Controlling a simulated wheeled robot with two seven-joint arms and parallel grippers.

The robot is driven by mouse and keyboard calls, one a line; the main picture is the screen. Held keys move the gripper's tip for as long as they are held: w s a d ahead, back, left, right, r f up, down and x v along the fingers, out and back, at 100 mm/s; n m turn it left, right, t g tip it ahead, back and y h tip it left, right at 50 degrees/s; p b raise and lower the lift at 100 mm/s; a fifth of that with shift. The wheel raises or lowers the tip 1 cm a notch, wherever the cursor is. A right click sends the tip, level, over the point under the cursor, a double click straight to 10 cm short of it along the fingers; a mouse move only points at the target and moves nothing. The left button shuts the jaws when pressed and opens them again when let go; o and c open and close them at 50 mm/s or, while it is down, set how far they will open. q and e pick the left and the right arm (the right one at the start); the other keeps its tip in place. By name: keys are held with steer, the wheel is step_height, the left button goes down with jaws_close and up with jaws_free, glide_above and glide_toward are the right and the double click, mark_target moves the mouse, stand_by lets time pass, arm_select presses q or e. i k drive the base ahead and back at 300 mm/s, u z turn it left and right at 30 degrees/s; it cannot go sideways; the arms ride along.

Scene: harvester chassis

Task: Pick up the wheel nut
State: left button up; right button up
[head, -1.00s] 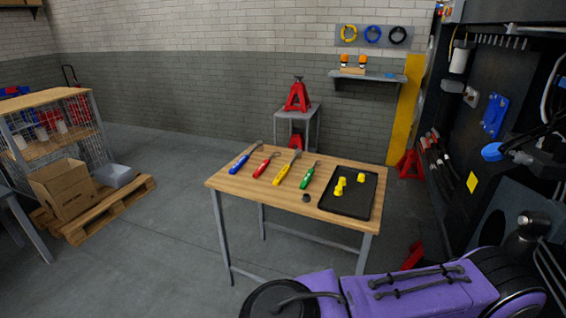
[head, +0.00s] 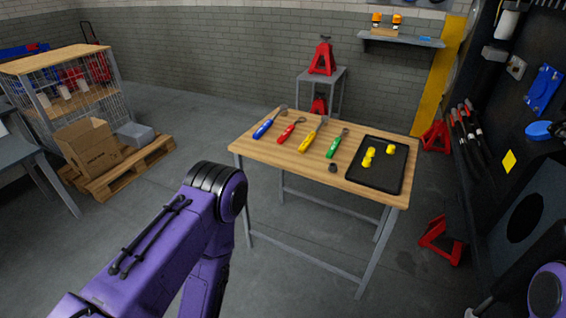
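A small dark round piece, which looks like the wheel nut (head: 333,167), lies on the wooden table (head: 265,149) near its front edge, just left of the black tray (head: 352,178). Several small yellow pieces (head: 368,155) sit in the tray. My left arm reaches in from the lower left, left of the table, but its gripper is out of view. Only a bit of my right arm shows at the lower right edge; its gripper is out of view too.
Several tools with coloured handles (head: 310,138) lie along the table left of the tray. A red jack stand (head: 440,240) is on the floor right of the table. A dark machine with hoses fills the right side. A pallet (head: 130,172) with a box stands left.

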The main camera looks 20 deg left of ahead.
mark_target(333, 167)
steer(key=u, duration=0.1)
steer(key=i, duration=0.95)
steer(key=z, duration=0.05)
